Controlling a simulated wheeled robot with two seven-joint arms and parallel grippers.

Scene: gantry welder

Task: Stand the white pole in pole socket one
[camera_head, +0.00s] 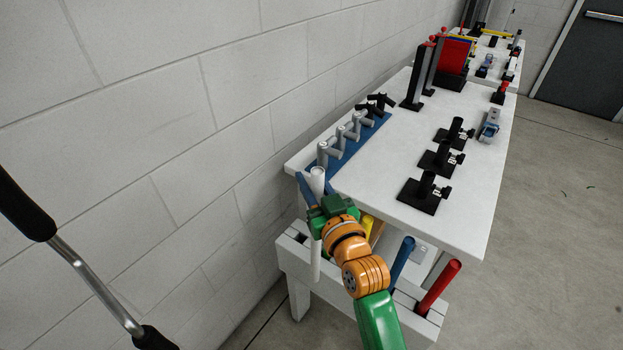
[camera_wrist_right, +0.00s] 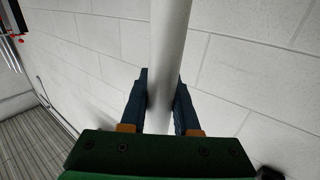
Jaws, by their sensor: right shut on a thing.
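My right gripper (camera_head: 316,190) is shut on the white pole (camera_head: 316,262), with its blue fingers on either side of it. The pole is about upright, its top just above the fingers and its lower part across the front of the rack. In the right wrist view the pole (camera_wrist_right: 169,45) runs between the fingers (camera_wrist_right: 161,100). Three black sockets stand in a row on the white table: a near one (camera_head: 420,195), a middle one (camera_head: 438,160) and a far one (camera_head: 453,132). Their small labels are unreadable, so I cannot tell which is socket one. My left gripper is not in view.
A white rack (camera_head: 290,258) at the table's near end holds a blue pole (camera_head: 402,262), a red pole (camera_head: 438,288) and a yellow pole (camera_head: 368,226). A blue strip (camera_head: 350,148) with grey holders lies along the wall side. The white table (camera_head: 375,170) is clear between strip and sockets.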

